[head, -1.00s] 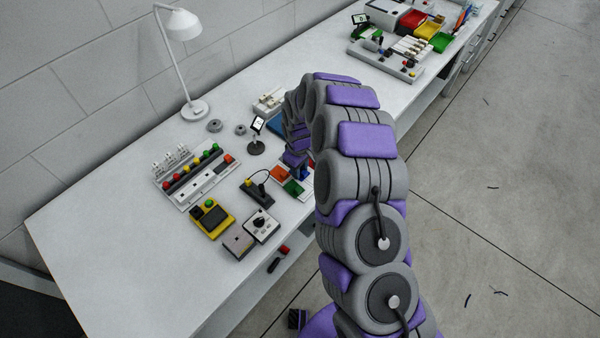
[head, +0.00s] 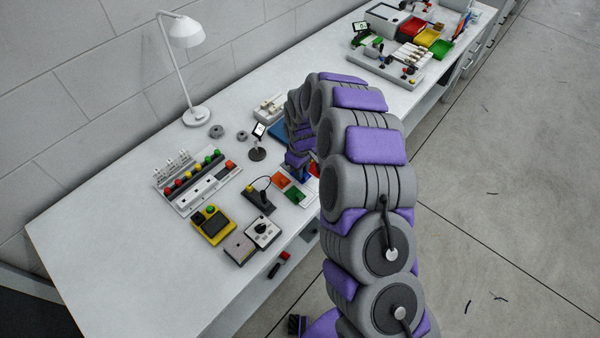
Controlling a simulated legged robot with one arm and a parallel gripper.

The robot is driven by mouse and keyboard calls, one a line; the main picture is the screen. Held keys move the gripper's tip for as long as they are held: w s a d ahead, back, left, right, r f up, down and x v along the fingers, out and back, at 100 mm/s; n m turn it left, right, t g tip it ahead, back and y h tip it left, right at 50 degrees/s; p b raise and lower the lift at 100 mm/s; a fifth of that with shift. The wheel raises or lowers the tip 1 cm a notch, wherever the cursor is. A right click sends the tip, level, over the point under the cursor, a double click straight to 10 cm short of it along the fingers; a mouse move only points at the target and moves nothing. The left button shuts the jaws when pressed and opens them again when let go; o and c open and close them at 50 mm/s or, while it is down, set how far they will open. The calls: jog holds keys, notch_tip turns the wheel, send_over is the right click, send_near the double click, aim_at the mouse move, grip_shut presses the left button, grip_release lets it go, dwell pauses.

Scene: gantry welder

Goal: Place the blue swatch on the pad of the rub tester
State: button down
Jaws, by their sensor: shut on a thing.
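My gripper (head: 299,174) is small and partly hidden by my own arm, pointing down over the colored swatches near the front edge of the bench. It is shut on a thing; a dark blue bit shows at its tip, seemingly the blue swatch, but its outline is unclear. An orange swatch (head: 280,180) and a green swatch (head: 294,194) lie just left of and below it, and a red patch (head: 314,170) shows at its right. A white device (head: 268,106), possibly the rub tester, stands farther back, partly behind my arm; its pad cannot be made out.
A lamp (head: 185,40) stands at the back. The bench's left end (head: 90,240) is clear.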

jog(key=shift+s+d+r, duration=0.35)
jog(key=shift+s, duration=0.3)
jog(key=shift+s+d+r, duration=0.35)
jog(key=shift+s, duration=0.25)
jog(key=s, duration=0.4)
jog(key=s+p, duration=0.1)
jog(key=s, duration=0.3)
jog(key=s+r, duration=0.1)
jog(key=s, duration=0.2)
jog(key=shift+s+p, duration=0.4)
jog(key=shift+s, duration=0.9)
